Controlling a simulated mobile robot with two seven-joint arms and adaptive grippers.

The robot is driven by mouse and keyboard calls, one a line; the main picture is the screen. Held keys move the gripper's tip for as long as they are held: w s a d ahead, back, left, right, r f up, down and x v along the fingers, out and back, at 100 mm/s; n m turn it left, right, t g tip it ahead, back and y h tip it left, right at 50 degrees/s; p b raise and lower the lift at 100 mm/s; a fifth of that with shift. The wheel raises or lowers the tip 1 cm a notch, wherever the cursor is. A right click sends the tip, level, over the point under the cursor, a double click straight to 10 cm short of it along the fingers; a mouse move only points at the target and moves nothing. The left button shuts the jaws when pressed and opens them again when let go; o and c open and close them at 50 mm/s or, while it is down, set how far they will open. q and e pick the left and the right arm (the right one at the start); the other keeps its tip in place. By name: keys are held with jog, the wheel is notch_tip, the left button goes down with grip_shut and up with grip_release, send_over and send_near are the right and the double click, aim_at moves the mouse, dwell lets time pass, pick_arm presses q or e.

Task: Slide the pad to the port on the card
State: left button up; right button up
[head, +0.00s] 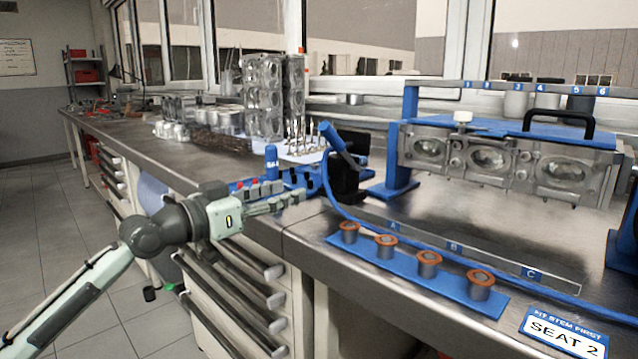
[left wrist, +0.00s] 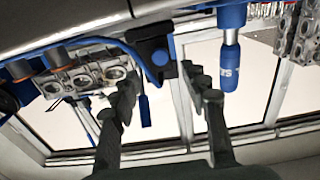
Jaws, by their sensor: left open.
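A white and blue card (head: 563,332) reading "SEAT 2" lies at the front right of the bench. A clear strip (head: 490,262) marked A, B and C stands behind a blue tray (head: 452,288) of several orange-topped cylinders. A black block (head: 345,178) with a blue hose stands left of the cylinder head; I cannot tell surely whether it is the pad. A similar black block shows in the left wrist view (left wrist: 155,50). My left gripper (head: 303,194) is open and empty, left of this block at the bench's front edge. My right gripper is out of view.
The cylinder head (head: 505,165) hangs in a blue stand at the right. A blue-handled tool (head: 271,160) stands beyond my left gripper; engine blocks (head: 270,98) stand farther back. The blue hose (head: 350,215) curves along the bench behind the tray. Drawers lie below the bench edge.

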aim_at(317, 182)
pick_arm(q)
jog(key=p+x, duration=0.1)
jog(key=x, duration=0.5)
jog(key=shift+w+d+r, duration=0.1)
jog(key=shift+w+d, duration=0.4)
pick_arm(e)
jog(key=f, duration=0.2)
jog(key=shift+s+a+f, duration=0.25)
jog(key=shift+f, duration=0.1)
pick_arm(q)
jog(key=shift+c, duration=0.3)
grip_shut()
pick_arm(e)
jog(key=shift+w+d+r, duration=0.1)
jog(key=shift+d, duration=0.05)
